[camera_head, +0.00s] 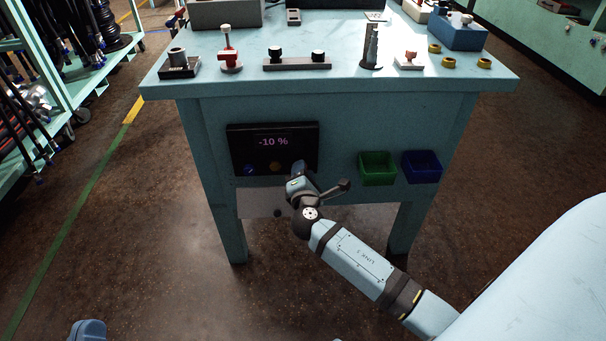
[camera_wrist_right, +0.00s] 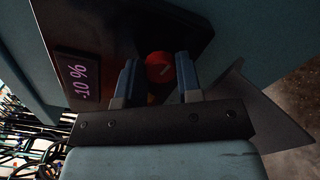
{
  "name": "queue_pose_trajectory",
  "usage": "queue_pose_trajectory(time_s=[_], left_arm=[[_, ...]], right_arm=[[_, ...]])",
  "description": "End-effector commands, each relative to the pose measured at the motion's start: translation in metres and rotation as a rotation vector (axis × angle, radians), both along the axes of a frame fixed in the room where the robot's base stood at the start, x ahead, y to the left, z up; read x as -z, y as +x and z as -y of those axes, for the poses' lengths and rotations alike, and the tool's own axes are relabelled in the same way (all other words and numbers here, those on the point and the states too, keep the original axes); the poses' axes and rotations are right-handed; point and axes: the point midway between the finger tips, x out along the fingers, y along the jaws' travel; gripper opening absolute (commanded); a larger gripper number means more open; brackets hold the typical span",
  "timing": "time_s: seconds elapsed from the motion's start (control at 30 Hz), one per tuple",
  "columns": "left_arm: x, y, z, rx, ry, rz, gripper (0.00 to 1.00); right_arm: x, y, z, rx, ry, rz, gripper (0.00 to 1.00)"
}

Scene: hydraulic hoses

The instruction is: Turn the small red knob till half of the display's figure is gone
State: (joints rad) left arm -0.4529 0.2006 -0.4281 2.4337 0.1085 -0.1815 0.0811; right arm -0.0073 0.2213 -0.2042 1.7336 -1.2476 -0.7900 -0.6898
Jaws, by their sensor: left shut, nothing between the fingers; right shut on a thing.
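The small red knob (camera_wrist_right: 160,67) shows in the right wrist view, with a pale mark on its face. My right gripper (camera_head: 299,170) is at the right end of the dark panel (camera_head: 236,148) on the bench front. In the wrist view its two blue fingers (camera_wrist_right: 158,74) stand on either side of the knob, shut on it. In the head view the gripper hides the knob. The display (camera_head: 273,142) reads -10 %, and its figure is sideways in the wrist view (camera_wrist_right: 84,82). A bluish part of my left gripper (camera_head: 88,331) shows at the bottom left edge, away from the panel; its fingers are barely visible.
A blue knob (camera_head: 249,169) and a yellow knob (camera_head: 275,167) sit left of my right gripper. A green bin (camera_head: 377,168) and a blue bin (camera_head: 422,167) hang to the right. Several fittings stand on the bench top (camera_head: 340,84).

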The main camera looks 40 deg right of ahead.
Motion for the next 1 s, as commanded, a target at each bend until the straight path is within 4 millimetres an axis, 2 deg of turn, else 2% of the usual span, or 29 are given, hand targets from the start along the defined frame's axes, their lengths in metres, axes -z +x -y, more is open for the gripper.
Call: queue_pose_trajectory(time_s=[0.47, 0.5, 0.6, 0.87, 1.0], left_arm=[[0.0066, 0.0012, -0.0017, -0.003, 0.011, -0.017, 0.0], [0.0066, 0.0011, -0.0017, -0.004, 0.01, -0.016, 0.0], [0.0065, 0.0011, -0.0017, -0.004, 0.011, -0.016, 0.0], [0.0062, 0.0009, -0.0018, -0.004, 0.01, -0.015, 0.0], [0.0022, 0.0008, -0.0019, -0.005, 0.008, -0.009, 0.0]], right_arm=[[0.0007, -0.0005, 0.0002, 0.001, 0.014, 0.006, 0.09], [0.0007, -0.0005, 0.0001, 0.001, 0.014, 0.006, 0.35], [0.0007, -0.0004, 0.0001, 0.001, 0.013, 0.007, 0.58], [0.0002, -0.0003, -0.0002, 0.001, 0.013, 0.007, 0.58], [-0.0006, -0.0084, -0.0054, 0.0, 0.014, 0.007, 0.58]])
